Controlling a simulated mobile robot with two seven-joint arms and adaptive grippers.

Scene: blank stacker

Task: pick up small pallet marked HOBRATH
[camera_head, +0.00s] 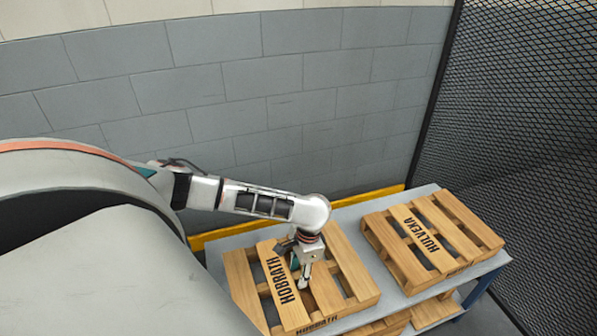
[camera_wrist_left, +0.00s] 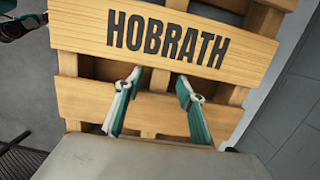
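The small wooden pallet marked HOBRATH (camera_head: 283,283) lies flat on the near-left part of a grey table, its name in black on a top slat and again on its front edge. My left gripper (camera_head: 304,276) points down at it, just beside the lettered slat. In the left wrist view the two fingers (camera_wrist_left: 156,82) are apart, with their tips at the gap below the lettered slat (camera_wrist_left: 165,38). A wooden crosspiece shows between the tips. I cannot tell whether the fingers touch wood.
A second pallet marked HULVEKA (camera_head: 421,236) lies to the right on the same table (camera_head: 378,272). More pallet wood (camera_head: 432,311) shows on a lower shelf. A grey block wall stands behind, and a black mesh fence (camera_head: 510,120) stands at right.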

